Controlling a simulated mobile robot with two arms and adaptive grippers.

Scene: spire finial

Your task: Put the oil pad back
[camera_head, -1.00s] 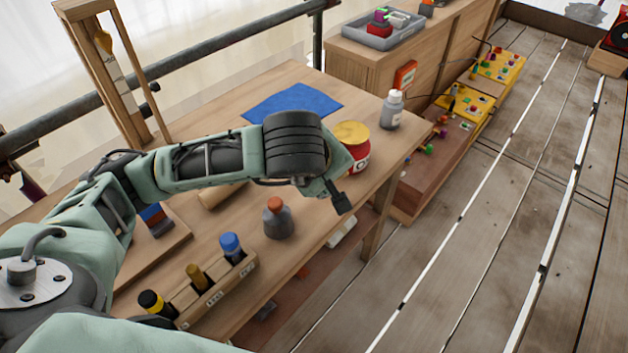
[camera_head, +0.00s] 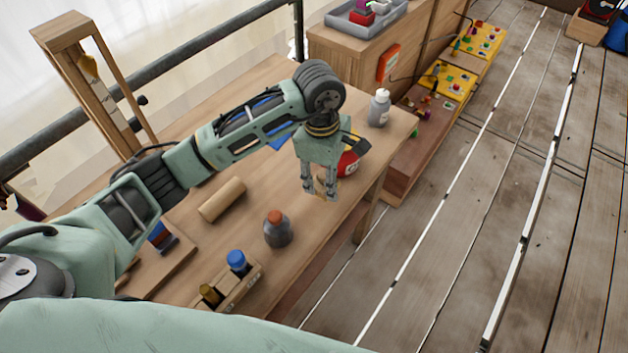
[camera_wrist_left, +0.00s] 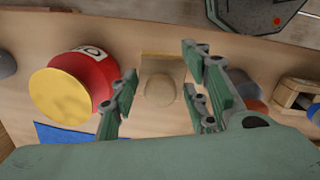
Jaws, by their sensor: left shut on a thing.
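My left gripper (camera_head: 322,187) points down above the table near its front edge, to the left of a red tin (camera_head: 348,163) with a yellow top. Its fingers are shut on a small tan piece, seemingly the oil pad (camera_head: 325,192), mostly hidden by the fingers in the head view. In the left wrist view the oil pad (camera_wrist_left: 160,87) shows a rounded knob on a squarish plate between the fingers (camera_wrist_left: 160,90). The red tin (camera_wrist_left: 95,80) is beside it there, apart from the fingers. My right gripper is not in view.
On the wooden table (camera_head: 235,235) are a grey bottle with an orange cap (camera_head: 278,230), a wooden cylinder (camera_head: 222,199), a rack of bottles (camera_head: 235,285) and a grey bottle (camera_head: 379,108). A blue cloth (camera_wrist_left: 60,136) lies near the tin. Bare table lies around the grey orange-capped bottle.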

